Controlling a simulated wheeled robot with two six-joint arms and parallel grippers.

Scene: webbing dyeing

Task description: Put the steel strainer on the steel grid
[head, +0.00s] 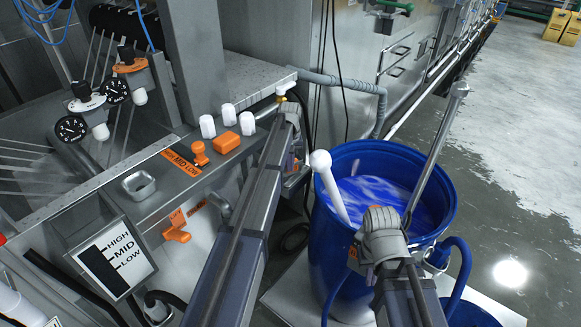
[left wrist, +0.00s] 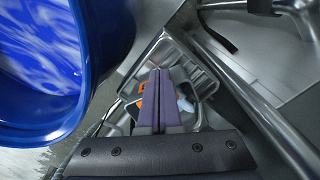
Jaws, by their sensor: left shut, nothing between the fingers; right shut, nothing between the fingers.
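In the left wrist view my left gripper (left wrist: 158,98) is shut and empty, its two dark pads together. Beyond them is a bright rectangular steel frame (left wrist: 190,62) with rounded corners; I cannot tell whether it is the strainer or the grid. Orange and white bits show behind the fingers. In the head view my left gripper (head: 292,182) points down left of the blue barrel, largely hidden by my arm. My right gripper (head: 369,273) is shut and empty at the barrel's near side. A small square steel cup (head: 139,187) sits on the machine ledge; I see no clear strainer mesh.
The blue barrel (head: 328,235) holds blue liquid, with a white rod (head: 330,188) and a steel pipe (head: 437,145) in it. White knobs, an orange block (head: 226,143) and a High-Mid-Low sign (head: 112,258) are at the machine. Open floor (head: 520,130) lies right.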

